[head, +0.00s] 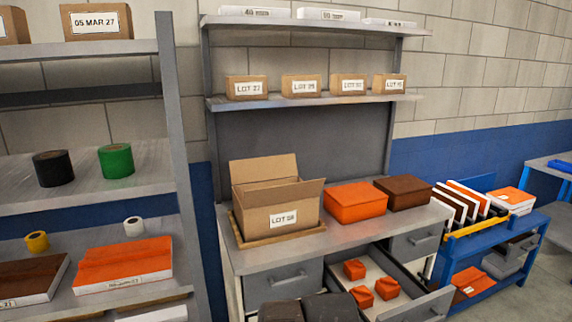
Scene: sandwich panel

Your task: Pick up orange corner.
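Three small orange blocks lie in the open drawer (327,268) of the grey workbench, and these look like the orange corners. One orange corner (354,269) is farthest back. A second orange corner (387,289) lies nearer the drawer front, on the right. I cannot make out fingertips of my gripper anywhere in the head view.
On the bench top (262,259) stand an open cardboard box (255,218), a large orange block (355,202) and a brown block (403,193). A shelf rack (180,150) stands at left. A blue cart (480,237) with panels stands at right. The drawer front (425,305) juts out.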

